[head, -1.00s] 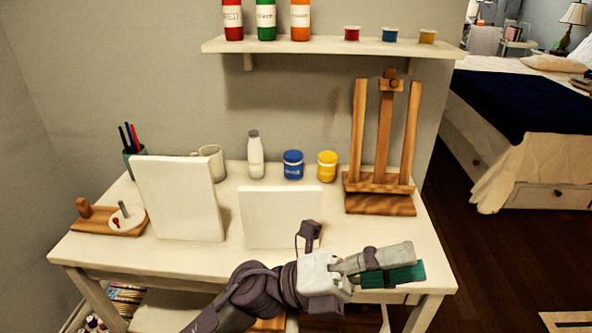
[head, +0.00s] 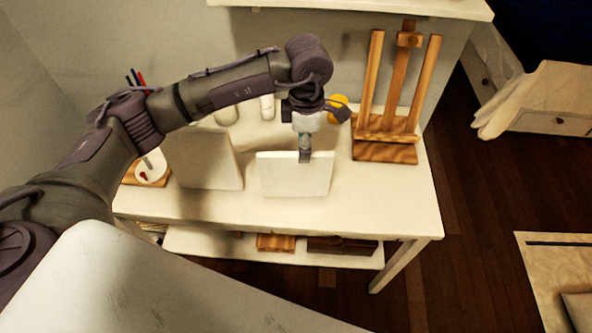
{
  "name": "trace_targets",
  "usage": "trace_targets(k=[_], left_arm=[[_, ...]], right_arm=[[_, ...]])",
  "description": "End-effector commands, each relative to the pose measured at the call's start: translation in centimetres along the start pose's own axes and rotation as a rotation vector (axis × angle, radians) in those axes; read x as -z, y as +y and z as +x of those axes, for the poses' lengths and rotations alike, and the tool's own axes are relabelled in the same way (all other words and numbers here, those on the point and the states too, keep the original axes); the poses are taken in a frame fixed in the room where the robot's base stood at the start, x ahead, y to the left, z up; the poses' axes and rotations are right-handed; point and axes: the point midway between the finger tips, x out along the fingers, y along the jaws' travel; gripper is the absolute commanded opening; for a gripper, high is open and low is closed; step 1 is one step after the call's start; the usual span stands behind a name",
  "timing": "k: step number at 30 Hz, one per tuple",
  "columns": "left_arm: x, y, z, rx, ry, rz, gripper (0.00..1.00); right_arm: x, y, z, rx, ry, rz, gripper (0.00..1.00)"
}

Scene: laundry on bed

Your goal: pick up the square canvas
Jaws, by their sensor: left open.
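Two blank white canvases stand on the white desk. The smaller canvas (head: 285,178), which I take for the square one, stands upright near the middle; the other canvas (head: 205,160), to its left, looks taller. My left gripper (head: 305,157) points down over the smaller canvas, right of its middle. Its fingers overlap the top edge in the picture; I see them edge-on and cannot tell whether they touch it or straddle it. The gripper is open, and the canvas still stands on the desk. My right gripper is not in view.
A wooden easel (head: 390,150) stands close to the right of my left gripper. A yellow paint jar (head: 338,102) is behind the gripper. My left arm passes over the taller canvas and hides part of the desk's back. A wall shelf (head: 360,8) runs above. The desk's front right (head: 390,200) is clear.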

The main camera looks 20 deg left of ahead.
Motion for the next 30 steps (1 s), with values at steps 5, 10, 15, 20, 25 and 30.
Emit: trace_targets(k=[5, 10, 15, 20, 25, 30], left_arm=[[-0.1, 0.0, 2.4, 0.002, -0.002, -0.001, 0.48], [-0.2, 0.1, 3.4, 0.002, -0.003, 0.001, 0.48], [-0.5, 0.6, 5.7, 0.005, -0.001, -0.001, 0.48], [-0.5, 0.7, 7.7, 0.003, -0.003, 0.001, 0.48], [-0.5, 0.7, 8.2, 0.0, -0.004, 0.001, 0.48], [-0.5, 0.7, 8.2, 0.0, -0.004, 0.001, 0.38]], right_arm=[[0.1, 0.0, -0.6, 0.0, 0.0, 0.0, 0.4], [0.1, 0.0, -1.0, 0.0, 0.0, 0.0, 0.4], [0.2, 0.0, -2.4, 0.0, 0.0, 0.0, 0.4], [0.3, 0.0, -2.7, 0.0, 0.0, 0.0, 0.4], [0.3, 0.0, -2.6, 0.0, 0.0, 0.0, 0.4], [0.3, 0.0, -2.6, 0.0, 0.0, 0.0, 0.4]])
